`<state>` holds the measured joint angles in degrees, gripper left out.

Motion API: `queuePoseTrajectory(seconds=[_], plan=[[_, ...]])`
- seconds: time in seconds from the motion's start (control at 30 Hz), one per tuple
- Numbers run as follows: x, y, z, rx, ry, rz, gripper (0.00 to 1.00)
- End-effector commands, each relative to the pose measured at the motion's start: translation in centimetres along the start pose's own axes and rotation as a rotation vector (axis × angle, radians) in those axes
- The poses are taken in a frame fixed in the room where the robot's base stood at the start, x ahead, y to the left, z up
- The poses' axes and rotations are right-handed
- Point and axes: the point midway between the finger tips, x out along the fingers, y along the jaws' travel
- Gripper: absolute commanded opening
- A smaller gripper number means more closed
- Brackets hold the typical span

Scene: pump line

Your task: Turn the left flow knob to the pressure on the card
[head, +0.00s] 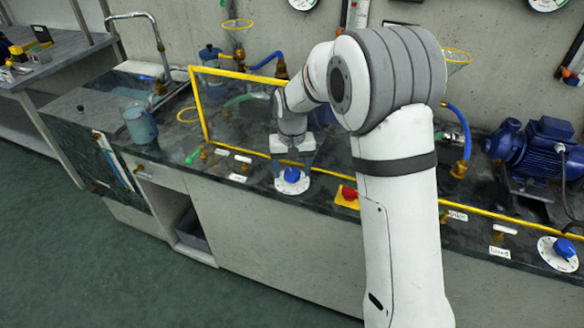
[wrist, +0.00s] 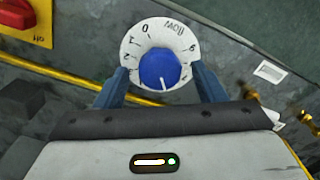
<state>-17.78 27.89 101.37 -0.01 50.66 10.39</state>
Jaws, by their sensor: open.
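The left flow knob (head: 292,174) is blue and sits on a white round dial (head: 291,186) at the counter's front. The blue knob (wrist: 158,70) also shows in the wrist view, with a white mark pointing toward my palm. The dial (wrist: 134,40) carries a 0 and other figures; not all are readable. My gripper (head: 292,165) is over this knob. In the wrist view its two blue fingers (wrist: 158,74) stand open on either side of the knob, with narrow gaps; contact cannot be told. No card with a readable pressure shows.
A red switch on a yellow plate (head: 347,197) is right of the dial. A yellow rail (head: 250,150) runs behind it. A second blue knob (head: 565,248) and a blue pump (head: 545,150) are at the right. Partly cut-off gauges (head: 547,3) hang on the wall.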

Motion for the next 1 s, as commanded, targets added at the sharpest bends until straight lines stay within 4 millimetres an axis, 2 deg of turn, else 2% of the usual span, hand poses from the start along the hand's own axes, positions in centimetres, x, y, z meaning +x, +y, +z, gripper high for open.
queuePoseTrajectory(seconds=[0.17,0.4,0.6,1.0], plan=[[-0.9,0.0,0.0,0.000,0.001,0.000,0.64],[-4.9,0.0,-0.1,0.000,0.003,-0.001,0.64],[-7.3,0.0,-0.1,0.001,0.001,0.000,0.64],[-7.8,0.0,0.0,0.001,0.000,0.000,0.64]])
